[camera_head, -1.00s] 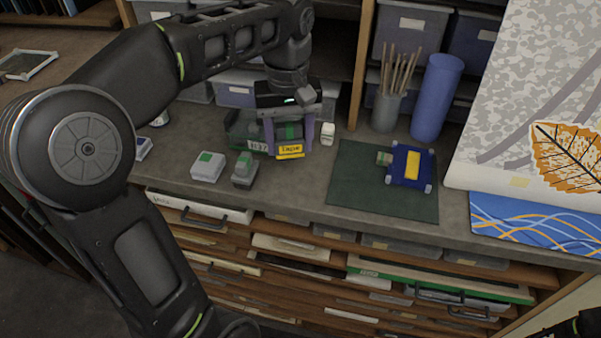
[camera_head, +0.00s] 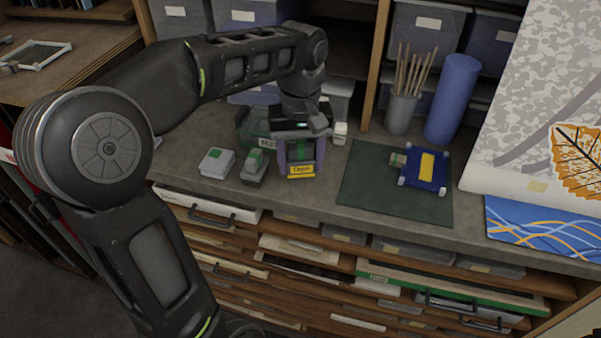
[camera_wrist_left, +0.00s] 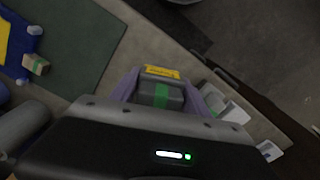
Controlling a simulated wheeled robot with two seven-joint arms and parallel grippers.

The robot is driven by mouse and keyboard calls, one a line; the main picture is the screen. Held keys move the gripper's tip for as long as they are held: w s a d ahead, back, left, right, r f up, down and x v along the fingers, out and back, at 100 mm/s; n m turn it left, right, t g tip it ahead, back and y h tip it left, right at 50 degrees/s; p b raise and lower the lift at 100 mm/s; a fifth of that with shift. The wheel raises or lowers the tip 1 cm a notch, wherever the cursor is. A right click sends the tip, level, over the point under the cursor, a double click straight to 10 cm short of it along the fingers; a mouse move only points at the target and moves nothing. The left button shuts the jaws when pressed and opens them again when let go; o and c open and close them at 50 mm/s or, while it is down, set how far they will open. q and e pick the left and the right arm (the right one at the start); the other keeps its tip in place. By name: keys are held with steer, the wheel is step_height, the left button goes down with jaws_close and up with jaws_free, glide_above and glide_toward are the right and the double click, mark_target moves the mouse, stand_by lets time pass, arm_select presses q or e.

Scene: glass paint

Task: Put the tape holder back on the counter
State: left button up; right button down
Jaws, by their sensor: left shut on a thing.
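The tape holder (camera_head: 298,161) is a dark grey block with green tape and a yellow label reading "Tape". My left gripper (camera_head: 301,157) is shut on it, with one purple-grey finger on each side. In the left wrist view the holder (camera_wrist_left: 158,94) sits between the fingers of the left gripper (camera_wrist_left: 160,98), label outward. It is over the counter (camera_head: 325,192), near the front edge; I cannot tell whether it touches the top. My right gripper is not in view.
A dark green mat (camera_head: 365,190) with a blue and yellow item (camera_head: 425,168) lies to the right. Two small green-topped blocks, one pale (camera_head: 216,163) and one grey (camera_head: 254,168), stand at left. A brush cup (camera_head: 400,114) and blue cylinder (camera_head: 452,98) stand behind.

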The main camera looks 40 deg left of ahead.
mark_target(300, 174)
arm_select(q)
step_height(300, 174, down, 4)
steer(key=shift+r, duration=0.25)
steer(key=shift+f, duration=0.1)
steer(key=shift+f, duration=0.1)
steer(key=shift+f, duration=0.15)
steer(key=o, duration=1.2)
steer(key=shift+r, duration=0.25)
step_height(300, 174, up, 6)
steer(key=shift+r, duration=0.1)
step_height(300, 174, up, 6)
steer(key=p, duration=0.5)
